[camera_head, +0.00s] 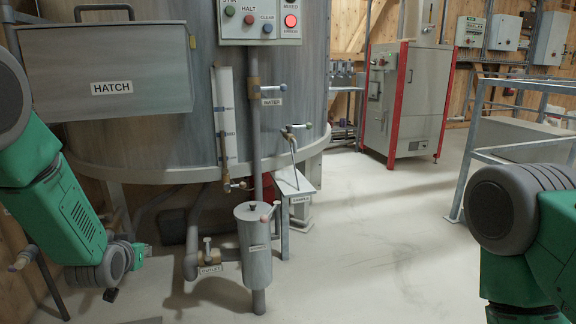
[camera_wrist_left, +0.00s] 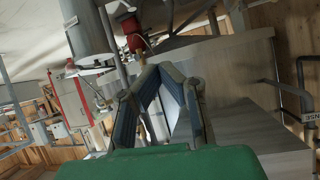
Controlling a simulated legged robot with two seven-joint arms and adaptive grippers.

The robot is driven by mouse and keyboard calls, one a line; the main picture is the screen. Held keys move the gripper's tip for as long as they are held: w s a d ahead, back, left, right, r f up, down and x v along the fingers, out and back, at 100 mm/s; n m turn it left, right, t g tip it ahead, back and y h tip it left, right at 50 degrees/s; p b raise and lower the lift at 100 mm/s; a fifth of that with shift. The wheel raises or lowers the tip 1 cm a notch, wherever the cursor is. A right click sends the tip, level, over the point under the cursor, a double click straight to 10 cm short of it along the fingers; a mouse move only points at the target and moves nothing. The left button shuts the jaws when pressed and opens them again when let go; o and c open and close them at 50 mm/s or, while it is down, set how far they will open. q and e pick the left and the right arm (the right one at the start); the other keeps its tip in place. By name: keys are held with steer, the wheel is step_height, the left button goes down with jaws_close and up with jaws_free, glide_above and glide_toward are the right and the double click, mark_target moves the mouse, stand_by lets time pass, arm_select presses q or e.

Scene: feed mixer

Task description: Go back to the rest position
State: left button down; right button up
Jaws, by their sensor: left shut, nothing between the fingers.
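My left arm (camera_head: 62,210) comes down along the left side of the head view, in front of the mixer tank (camera_head: 205,100). Its gripper is hard to make out there, past the grey wrist joint. In the left wrist view, the left gripper (camera_wrist_left: 160,73) shows its two fingers bent together at the tips, shut and empty. Nothing is seen touching them. My right arm (camera_head: 520,225) shows at the right edge of the head view, over the open floor. Its gripper is out of the frame.
The tank carries a hatch box (camera_head: 108,72), a button panel (camera_head: 260,20) with a lit red button, and a water valve (camera_head: 270,88). An outlet pot (camera_head: 256,255) stands low in the middle. A railing (camera_head: 490,140) is at right. Floor (camera_head: 390,250) between is clear.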

arm_select(q)
steer(key=s+d+f+g+h, duration=0.1)
steer(key=s+d+f+g, duration=0.15)
steer(key=s+f, duration=0.7)
steer(key=s+d+f+g, duration=0.2)
steer(key=s+f+g, duration=0.1)
steer(key=s+f, duration=0.65)
steer(key=s+d+f+m+g+h, duration=0.1)
steer(key=s+d+g, duration=0.15)
steer(key=s, duration=0.95)
steer(key=s+d+f+g, duration=0.1)
steer(key=s+f+g, duration=0.15)
steer(key=s, duration=1.05)
step_height(320, 180, up, 14)
steer(key=p, duration=1.3)
steer(key=shift+s+a+r+g+p, duration=0.2)
steer(key=shift+s+g+p, duration=0.1)
steer(key=shift+s+g, duration=0.1)
steer(key=shift+f, duration=0.1)
